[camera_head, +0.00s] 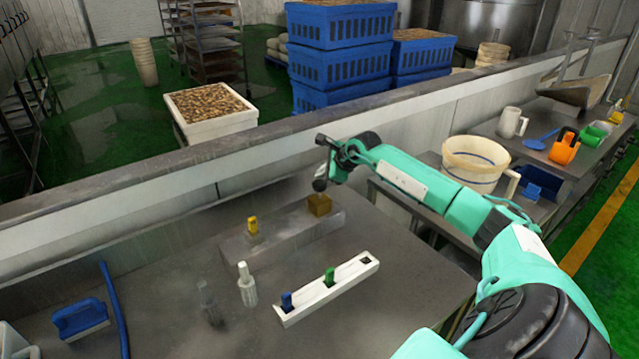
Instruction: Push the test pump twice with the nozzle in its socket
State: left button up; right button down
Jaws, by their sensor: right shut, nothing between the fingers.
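A raised steel block (282,236) stands on the steel table. A yellow nozzle-like piece (252,226) stands upright near its left end, apparently in a socket; its base is too small to make out. A brass-coloured cube (320,205), perhaps the test pump's button, sits at the right end. My right gripper (320,185) is shut and empty, pointing down just above the cube; I cannot tell whether it touches. A white rack (327,290) in front holds a blue piece (287,300) and a green piece (329,276), with a dark empty hole at its right end. My left gripper is out of view.
A white bottle (247,285) and a greyish bottle (209,303) stand left of the rack. A blue brush (80,318) and a blue rod lie at the left. A low wall (230,165) runs behind the table. A white bucket (474,163) stands beyond my right arm.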

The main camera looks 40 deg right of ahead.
aim_at(321, 183)
jog(key=shift+f, duration=0.1)
dwell(0.8)
jog(key=shift+f+b, duration=0.3)
jog(key=shift+b, duration=0.3)
jog(key=shift+f+b, duration=1.35)
jog(key=shift+f, duration=0.15)
dwell(1.0)
jog(key=shift+r, duration=0.1)
jog(key=shift+r+p, duration=0.6)
jog(key=shift+r, duration=1.15)
jog(key=shift+r, duration=0.1)
jog(key=shift+r+p, duration=1)
jog(key=shift+r, duration=1.45)
